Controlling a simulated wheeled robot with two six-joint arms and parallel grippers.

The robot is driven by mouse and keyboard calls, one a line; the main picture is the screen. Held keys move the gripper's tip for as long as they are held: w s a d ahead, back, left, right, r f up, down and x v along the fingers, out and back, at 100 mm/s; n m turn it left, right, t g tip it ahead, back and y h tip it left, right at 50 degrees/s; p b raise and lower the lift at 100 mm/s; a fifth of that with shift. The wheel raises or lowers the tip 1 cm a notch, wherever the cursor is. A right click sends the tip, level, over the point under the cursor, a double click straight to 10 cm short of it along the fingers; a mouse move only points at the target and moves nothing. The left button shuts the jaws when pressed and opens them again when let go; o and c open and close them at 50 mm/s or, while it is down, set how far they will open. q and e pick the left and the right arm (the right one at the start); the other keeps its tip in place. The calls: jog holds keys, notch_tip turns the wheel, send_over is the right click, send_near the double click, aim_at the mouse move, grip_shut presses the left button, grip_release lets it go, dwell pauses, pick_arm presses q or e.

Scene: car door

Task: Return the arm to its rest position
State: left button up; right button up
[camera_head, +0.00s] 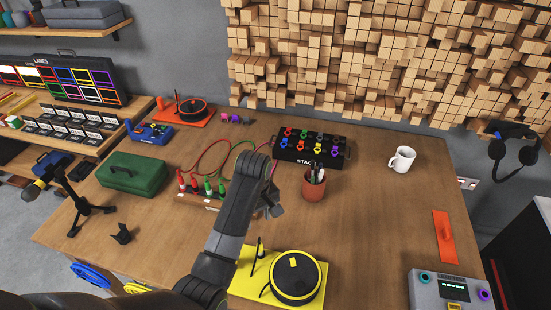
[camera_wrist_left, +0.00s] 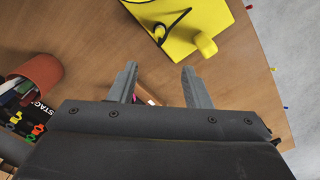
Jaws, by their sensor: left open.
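My left arm (camera_head: 235,215) reaches up over the middle of the wooden table. Its gripper (camera_head: 272,203) hangs over the table, just left of the terracotta pen cup, and is partly hidden by my own arm. In the left wrist view my left gripper (camera_wrist_left: 159,72) shows two grey fingers spread apart with nothing held between them. Bare wood and part of a yellow plate (camera_wrist_left: 205,22) lie beyond the fingertips. My right gripper is in neither view.
The terracotta cup (camera_head: 313,186) with pens stands close to the gripper. A cable rack (camera_head: 205,200) is left of it, and a black pedal box (camera_head: 312,150) behind. A yellow turntable (camera_head: 290,280) sits in front. Bare table lies right of the cup, near a white mug (camera_head: 402,159).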

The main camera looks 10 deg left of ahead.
pick_arm(q)
jog(key=s+a+f+m+t, duration=0.1)
jog(key=s+a+f+m, duration=0.15)
jog(key=s+a, duration=0.35)
jog(key=s+a+f+m+t, duration=0.1)
jog(key=s+a+f, duration=0.25)
jog(key=s, duration=0.45)
jog(key=s+a+r+m+t+y, duration=0.1)
jog(key=s+a+r+m, duration=0.15)
jog(key=s, duration=0.55)
jog(key=s+a+r+m+t+y, duration=0.1)
jog(key=s+a+r+m, duration=0.15)
jog(key=s, duration=0.45)
notch_tip(320, 180, down, 30)
jog(key=a+g+b, duration=0.2)
jog(key=b, duration=0.3)
jog(key=s+d+f+h+b, duration=0.1)
jog(key=s+f+b, duration=0.2)
jog(key=s+f, duration=1.2)
notch_tip(320, 180, down, 3)
jog(key=shift+s+f+g, duration=0.1)
jog(key=shift+s+g, duration=0.05)
jog(key=shift+g, duration=0.25)
